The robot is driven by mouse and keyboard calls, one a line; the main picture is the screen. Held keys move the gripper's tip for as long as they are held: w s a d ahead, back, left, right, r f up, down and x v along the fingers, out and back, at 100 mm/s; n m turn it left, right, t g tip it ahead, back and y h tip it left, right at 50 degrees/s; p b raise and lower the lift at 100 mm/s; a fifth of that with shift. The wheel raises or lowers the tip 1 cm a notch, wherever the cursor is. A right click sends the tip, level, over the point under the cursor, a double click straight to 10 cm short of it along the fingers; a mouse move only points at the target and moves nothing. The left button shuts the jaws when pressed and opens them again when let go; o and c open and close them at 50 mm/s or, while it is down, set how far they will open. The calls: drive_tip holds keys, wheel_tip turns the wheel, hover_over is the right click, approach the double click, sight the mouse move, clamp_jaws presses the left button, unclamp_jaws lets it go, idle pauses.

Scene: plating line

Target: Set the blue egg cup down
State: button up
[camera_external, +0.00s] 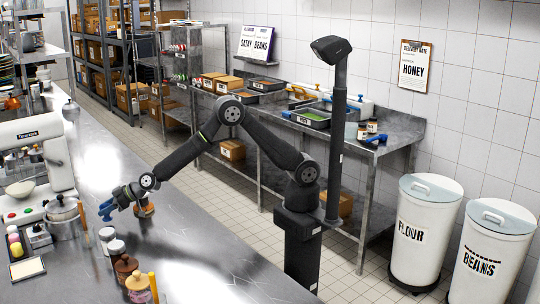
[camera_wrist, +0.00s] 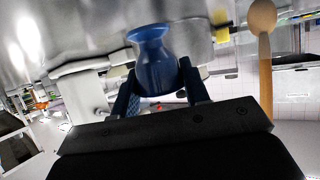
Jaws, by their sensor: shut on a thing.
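The blue egg cup (camera_wrist: 152,42) is between the two blue fingers of my gripper (camera_wrist: 158,72) in the wrist view. The fingers are shut on its sides, and its flared end points away from the palm toward the grey steel counter. In the external view my gripper (camera_external: 106,209) is low over the counter (camera_external: 190,255), left of the arm's elbow. There the cup and the blue fingers blend together, so I cannot tell whether the cup touches the counter.
A wooden spoon (camera_wrist: 264,60) shows close by in the wrist view. Lidded jars (camera_external: 126,267) stand on the counter in front of my gripper; a mixer (camera_external: 35,150) and a metal pot (camera_external: 63,218) are to its left. Bare counter lies to the right.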

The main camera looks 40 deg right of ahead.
drive_tip(key=shift+f, duration=0.95)
drive_tip(key=shift+f, duration=0.1)
drive_tip(key=o, duration=1.1)
drive_tip(key=v, duration=1.2)
drive_tip(key=shift+a, duration=0.15)
